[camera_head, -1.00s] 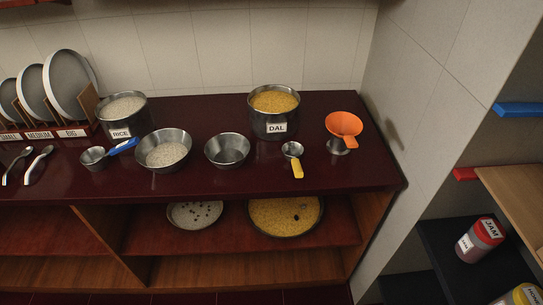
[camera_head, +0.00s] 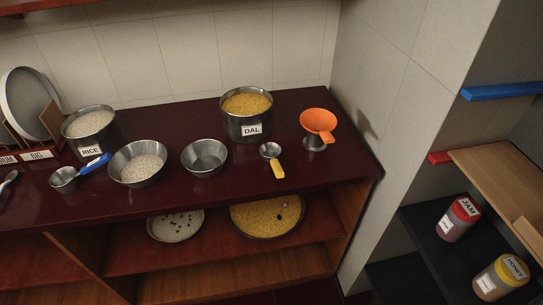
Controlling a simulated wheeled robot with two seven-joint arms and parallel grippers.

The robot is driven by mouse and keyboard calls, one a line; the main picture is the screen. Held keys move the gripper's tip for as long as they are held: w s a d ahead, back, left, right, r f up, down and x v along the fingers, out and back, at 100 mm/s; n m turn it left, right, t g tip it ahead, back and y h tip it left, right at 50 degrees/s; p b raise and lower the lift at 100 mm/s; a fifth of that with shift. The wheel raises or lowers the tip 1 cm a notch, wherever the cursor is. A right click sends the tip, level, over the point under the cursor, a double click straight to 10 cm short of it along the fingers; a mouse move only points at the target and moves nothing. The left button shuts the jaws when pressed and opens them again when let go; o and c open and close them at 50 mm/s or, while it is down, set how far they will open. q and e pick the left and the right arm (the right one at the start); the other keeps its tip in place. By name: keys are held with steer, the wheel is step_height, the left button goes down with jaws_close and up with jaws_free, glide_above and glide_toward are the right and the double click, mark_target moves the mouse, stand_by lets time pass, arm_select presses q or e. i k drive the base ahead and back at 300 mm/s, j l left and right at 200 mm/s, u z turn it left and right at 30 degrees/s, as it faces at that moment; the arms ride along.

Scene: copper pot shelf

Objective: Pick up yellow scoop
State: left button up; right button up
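The yellow scoop (camera_head: 277,168) lies on the dark red counter (camera_head: 225,188), with its small steel cup toward the back and its yellow handle pointing to the front edge. It is in front of the steel pot labelled DAL (camera_head: 247,114), to the right of an empty steel bowl (camera_head: 204,157) and to the left of the orange funnel (camera_head: 318,122). Nothing covers the scoop. Neither of my grippers shows in the head view.
A blue-handled scoop (camera_head: 94,165), a bowl of rice (camera_head: 138,164) and the RICE pot (camera_head: 90,130) stand to the left. Two filled trays sit on the shelf below. A wall (camera_head: 395,130) closes the right side; jars stand beyond it. The counter's front strip is clear.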

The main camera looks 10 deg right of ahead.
mark_target(270, 152)
steer(key=i+j+z, duration=0.1)
steer(key=j+z, duration=0.25)
steer(key=j, duration=0.35)
steer(key=j+z, duration=0.4)
steer(key=j, duration=0.3)
